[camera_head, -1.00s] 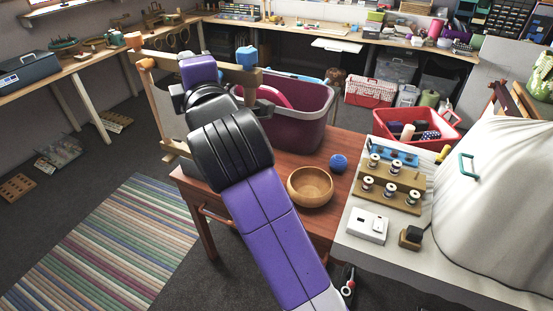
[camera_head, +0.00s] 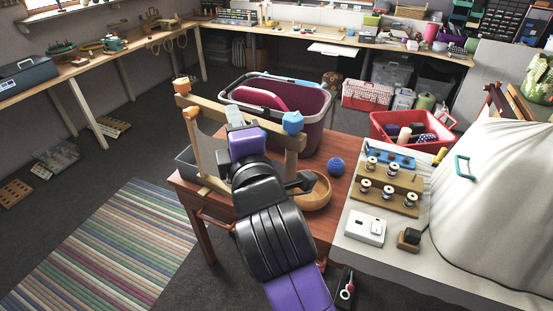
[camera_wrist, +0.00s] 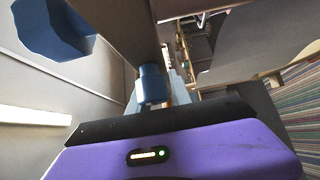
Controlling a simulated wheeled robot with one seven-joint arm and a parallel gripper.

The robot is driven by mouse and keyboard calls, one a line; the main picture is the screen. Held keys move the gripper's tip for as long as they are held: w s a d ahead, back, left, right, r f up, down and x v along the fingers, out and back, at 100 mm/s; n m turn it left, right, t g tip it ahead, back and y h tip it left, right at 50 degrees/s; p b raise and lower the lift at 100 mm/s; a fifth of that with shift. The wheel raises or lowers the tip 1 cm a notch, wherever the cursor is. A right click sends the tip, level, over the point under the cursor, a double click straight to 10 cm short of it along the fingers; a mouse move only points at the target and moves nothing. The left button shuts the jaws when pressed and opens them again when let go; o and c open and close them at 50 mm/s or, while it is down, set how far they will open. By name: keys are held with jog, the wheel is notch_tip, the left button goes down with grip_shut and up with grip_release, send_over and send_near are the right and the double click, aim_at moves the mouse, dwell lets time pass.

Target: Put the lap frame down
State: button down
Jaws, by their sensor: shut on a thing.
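I cannot tell whether the frame's lower end touches the table. In the wrist view, a wooden post of the frame (camera_wrist: 135,30) and a dark blue knob (camera_wrist: 55,28) show close up.
The plum basket (camera_head: 313,127), a wooden bowl (camera_head: 318,197) and a blue yarn ball (camera_head: 336,167) stand on the table. A grey bin (camera_head: 186,163) is at its left edge. The pale table (camera_head: 385,258) with spools adjoins at right. A striped rug (camera_head: 110,245) lies left.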

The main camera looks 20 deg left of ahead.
jog(key=s+d+f+m+t+h, duration=0.2)
jog(key=d+f+h, duration=0.3)
jog(key=d+f, duration=1.2)
jog(key=s+d+f+m+t+h, duration=0.1)
jog(key=s+d+f+m+h, duration=0.2)
jog(key=d+f, duration=1.4)
jog(key=d+m+h, duration=0.2)
jog(key=d+h, duration=0.1)
jog(key=d, duration=0.5)
jog(key=shift+s+d+f+t, duration=0.25)
jog(key=shift+s+d+t, duration=0.15)
